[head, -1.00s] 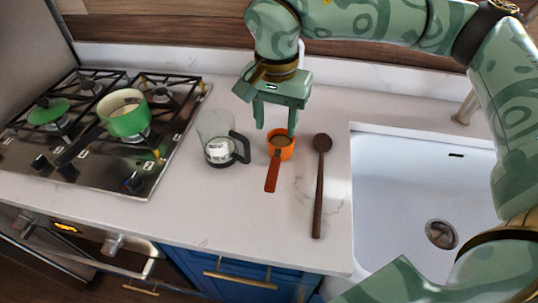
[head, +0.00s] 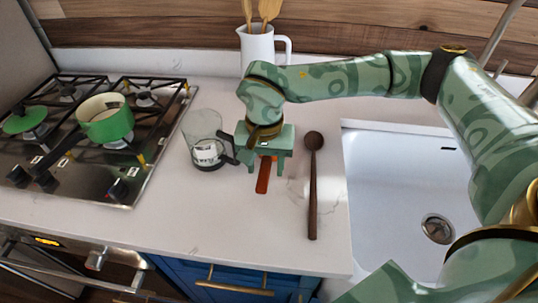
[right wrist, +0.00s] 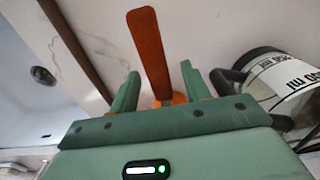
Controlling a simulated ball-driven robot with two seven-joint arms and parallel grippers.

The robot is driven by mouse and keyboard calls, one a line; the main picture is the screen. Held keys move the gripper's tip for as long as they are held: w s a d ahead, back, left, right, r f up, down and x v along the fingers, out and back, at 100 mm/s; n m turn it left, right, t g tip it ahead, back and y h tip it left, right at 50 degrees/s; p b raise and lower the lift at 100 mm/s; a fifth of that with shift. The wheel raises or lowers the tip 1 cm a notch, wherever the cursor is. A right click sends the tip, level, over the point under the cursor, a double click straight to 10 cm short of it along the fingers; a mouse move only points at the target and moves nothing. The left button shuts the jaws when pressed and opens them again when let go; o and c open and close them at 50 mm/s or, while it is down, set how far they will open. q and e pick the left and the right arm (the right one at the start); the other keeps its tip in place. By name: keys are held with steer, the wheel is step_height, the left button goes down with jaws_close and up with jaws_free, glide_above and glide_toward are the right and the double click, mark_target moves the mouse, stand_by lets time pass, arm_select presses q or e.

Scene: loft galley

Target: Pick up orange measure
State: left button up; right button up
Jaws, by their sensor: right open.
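The orange measure lies on the white counter, with its handle (head: 264,176) pointing toward the front edge. Its cup is hidden under my right gripper in the head view. In the right wrist view the handle (right wrist: 148,50) runs between the fingers, and a bit of the orange cup (right wrist: 178,98) shows behind the gripper body. My right gripper (head: 265,167) is open, pointing down, with one finger on each side of the measure. I cannot tell whether the fingers touch it. My left gripper is not in view.
A clear jug with a black handle (head: 204,137) stands close left of my right gripper. A dark wooden spoon (head: 313,190) lies to the right, before the sink (head: 400,190). A green pot (head: 106,122) sits on the stove. A white pitcher (head: 257,52) holds utensils behind.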

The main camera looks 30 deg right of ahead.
step_height(320, 180, down, 3)
steer(key=shift+f+b, duration=0.2)
steer(key=shift+b, duration=0.1)
steer(key=shift+r, duration=0.1)
jaws_close()
steer(key=shift+r, duration=0.15)
steer(key=shift+r, duration=0.3)
step_height(320, 180, up, 2)
steer(key=shift+r+p, duration=0.25)
steer(key=shift+p, duration=0.25)
steer(key=s+a+r, duration=0.1)
steer(key=r, duration=0.1)
steer(key=s+a+r+p, duration=0.1)
steer(key=s+a+r, duration=0.1)
steer(key=r, duration=0.1)
steer(key=shift+s+a+r, duration=0.15)
steer(key=shift+s+r, duration=0.05)
steer(key=shift+r, duration=0.15)
steer(key=s+a+r, duration=0.4)
steer(key=s+a, duration=0.2)
steer(key=s, duration=0.1)
steer(key=shift+a+p, duration=0.2)
steer(key=shift+p, duration=0.25)
